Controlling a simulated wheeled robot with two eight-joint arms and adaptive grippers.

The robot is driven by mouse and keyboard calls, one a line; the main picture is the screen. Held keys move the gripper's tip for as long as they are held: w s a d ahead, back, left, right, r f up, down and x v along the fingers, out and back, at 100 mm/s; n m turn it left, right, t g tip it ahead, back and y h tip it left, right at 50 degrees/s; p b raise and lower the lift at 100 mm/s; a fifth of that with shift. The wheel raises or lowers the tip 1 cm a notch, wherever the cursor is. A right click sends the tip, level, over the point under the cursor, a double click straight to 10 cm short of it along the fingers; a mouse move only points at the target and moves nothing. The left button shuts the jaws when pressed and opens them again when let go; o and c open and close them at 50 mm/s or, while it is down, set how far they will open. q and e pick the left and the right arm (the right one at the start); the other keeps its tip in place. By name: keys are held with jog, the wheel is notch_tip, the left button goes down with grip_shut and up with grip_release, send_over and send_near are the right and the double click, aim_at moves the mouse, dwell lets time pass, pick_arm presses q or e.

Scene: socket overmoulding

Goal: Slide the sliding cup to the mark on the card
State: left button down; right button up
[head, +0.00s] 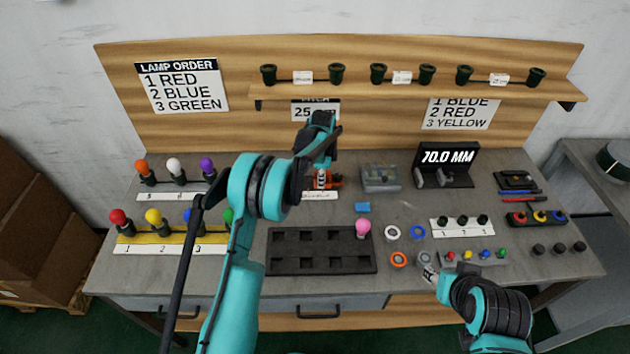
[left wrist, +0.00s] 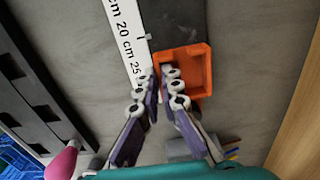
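The sliding cup is an open orange box (left wrist: 196,58); in the head view it shows at the back middle of the bench (head: 337,181), partly hidden by my gripper. It sits on a dark strip beside a white scale (left wrist: 124,32), near the scale's 25 end. My left gripper (left wrist: 158,78) is at the cup's near-left corner, its fingers close together on either side of the wall; they look shut on it. The card (head: 301,113) on the back board reads 25, its text partly covered. My right gripper (head: 428,274) is low at the right, its fingers unclear.
A dark tray with square pockets (head: 290,250) lies in front, with a pink bulb (head: 363,228) at its corner. A grey box (head: 380,178) and a display reading 70.0 MM (head: 446,160) stand to the right. Lamps fill the left. A shelf (head: 410,92) overhangs the back.

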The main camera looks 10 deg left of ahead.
pick_arm(q)
jog(key=shift+w+d, duration=0.1)
jog(key=shift+d, duration=0.15)
jog(key=c, duration=1.7)
grip_release()
jog(key=shift+d, duration=0.15)
jog(key=shift+r, duration=0.2)
notch_tip(320, 180, up, 12)
jog(key=shift+f, duration=0.2)
jog(key=shift+r, duration=0.1)
